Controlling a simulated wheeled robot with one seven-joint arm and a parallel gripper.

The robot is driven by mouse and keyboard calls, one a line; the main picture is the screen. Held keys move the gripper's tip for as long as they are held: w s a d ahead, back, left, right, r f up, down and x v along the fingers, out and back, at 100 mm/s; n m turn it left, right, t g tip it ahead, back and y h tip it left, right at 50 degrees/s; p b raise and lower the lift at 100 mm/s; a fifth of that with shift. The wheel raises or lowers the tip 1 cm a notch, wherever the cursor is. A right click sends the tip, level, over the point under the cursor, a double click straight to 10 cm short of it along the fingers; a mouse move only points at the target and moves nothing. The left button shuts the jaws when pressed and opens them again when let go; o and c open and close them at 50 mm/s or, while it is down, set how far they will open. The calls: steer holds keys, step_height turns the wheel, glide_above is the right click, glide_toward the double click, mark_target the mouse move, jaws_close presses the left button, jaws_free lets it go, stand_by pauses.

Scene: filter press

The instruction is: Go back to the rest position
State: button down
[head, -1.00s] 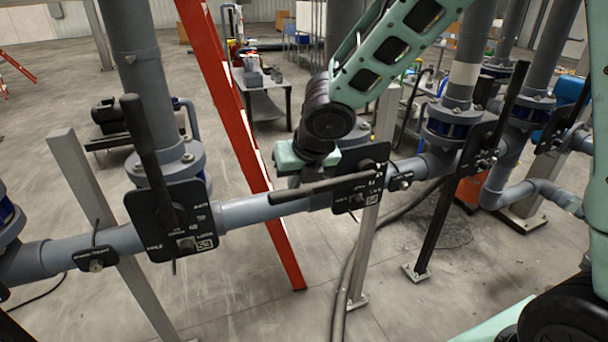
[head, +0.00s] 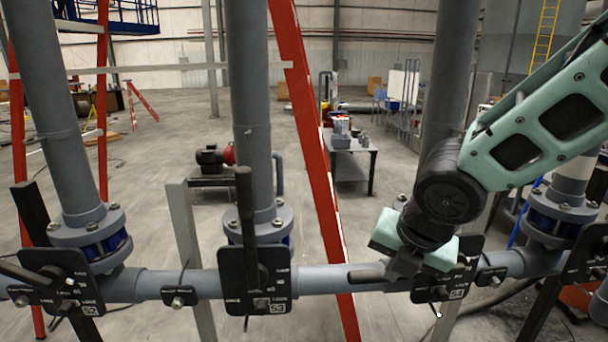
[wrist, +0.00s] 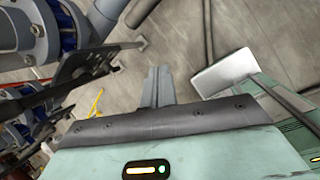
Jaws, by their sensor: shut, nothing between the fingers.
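My gripper (head: 398,268) is in front of the valve plate marked 54 (head: 428,290) in the head view, with its pale green body tilted. Its fingers point down, close to the black handle (head: 366,276), which lies roughly horizontal and is partly hidden behind the gripper. I cannot tell from the head view whether they touch. In the wrist view the two grey fingers (wrist: 157,86) are together with nothing between them. Dark valve parts (wrist: 88,70) show on the left of the wrist view, beside the fingers.
A grey pipe (head: 325,278) runs across the front. Valve 53 (head: 258,285) has an upright black handle (head: 246,215); valve 52 (head: 65,280) has its handle pointing left. A red ladder (head: 310,160) stands behind the pipe. A small table (head: 350,146) stands farther back, with open floor around it.

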steer(key=s+a+f+m+g+b, duration=0.1)
steer(key=s+f+m+b, duration=0.3)
steer(key=s+m, duration=0.5)
steer(key=s+a+f+m+g+b, duration=0.1)
steer(key=s+f+m+g+b, duration=0.2)
steer(key=s+f+m, duration=0.3)
steer(key=s+m+b, duration=0.1)
steer(key=s+m, duration=0.3)
steer(key=m, duration=0.3)
steer(key=shift+f+m+g, duration=0.3)
steer(key=shift+f+m, duration=0.1)
